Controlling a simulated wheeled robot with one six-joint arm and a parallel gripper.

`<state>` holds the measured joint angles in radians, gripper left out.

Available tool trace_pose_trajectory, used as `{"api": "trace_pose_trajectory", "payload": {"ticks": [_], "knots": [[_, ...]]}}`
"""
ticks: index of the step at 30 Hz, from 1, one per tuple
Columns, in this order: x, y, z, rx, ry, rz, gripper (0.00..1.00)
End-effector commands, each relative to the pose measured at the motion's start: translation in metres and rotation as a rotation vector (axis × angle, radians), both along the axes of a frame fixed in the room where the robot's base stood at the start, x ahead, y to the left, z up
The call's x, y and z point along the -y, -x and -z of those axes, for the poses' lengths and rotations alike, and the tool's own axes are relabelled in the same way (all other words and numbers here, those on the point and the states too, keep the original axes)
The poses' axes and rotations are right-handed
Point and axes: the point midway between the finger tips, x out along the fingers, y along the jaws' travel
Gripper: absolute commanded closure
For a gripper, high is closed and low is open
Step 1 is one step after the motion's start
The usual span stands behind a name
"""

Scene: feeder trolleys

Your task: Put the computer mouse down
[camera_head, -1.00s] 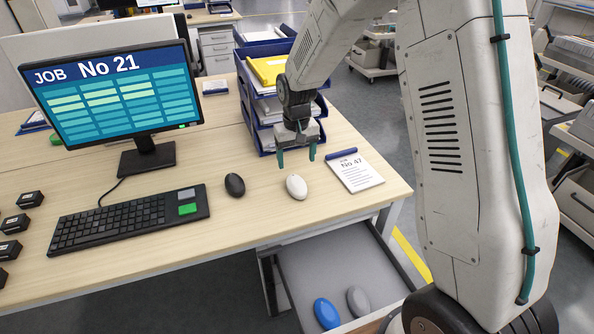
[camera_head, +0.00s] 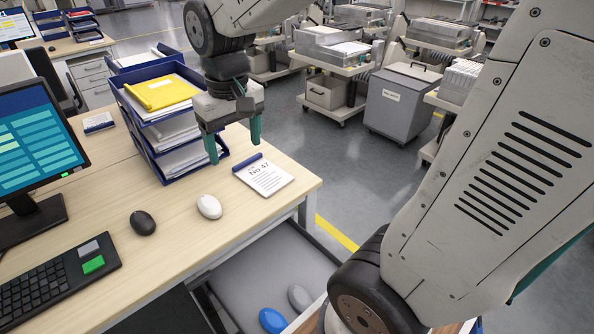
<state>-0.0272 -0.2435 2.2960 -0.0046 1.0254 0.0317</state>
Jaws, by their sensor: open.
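A white computer mouse (camera_head: 209,207) lies on the wooden desk (camera_head: 165,258), near its front edge. A black mouse (camera_head: 143,222) lies to its left. A blue mouse (camera_head: 272,320) and a grey mouse (camera_head: 300,297) lie in the open drawer (camera_head: 262,262) below the desk top. My gripper (camera_head: 234,150) is open and empty, with its teal fingers pointing down. It is above the desk, behind and to the right of the white mouse, and apart from it.
A notepad (camera_head: 264,177) lies right of the white mouse. A stack of blue trays (camera_head: 172,158) with papers stands behind. A keyboard (camera_head: 62,277) and monitor (camera_head: 40,145) are at left. Trolleys (camera_head: 340,62) stand beyond the desk, with clear floor (camera_head: 355,185) between.

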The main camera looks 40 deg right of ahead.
Motion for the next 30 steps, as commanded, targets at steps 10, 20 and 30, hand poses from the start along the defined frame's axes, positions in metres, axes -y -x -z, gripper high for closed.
{"api": "trace_pose_trajectory", "payload": {"ticks": [10, 20, 30], "knots": [[0.008, 0.134, -0.023, 0.046, 0.001, 0.0, 0.25], [0.01, 0.166, -0.019, 0.05, 0.001, 0.0, 0.25], [0.01, 0.165, -0.019, 0.051, 0.001, 0.0, 0.25]]}}
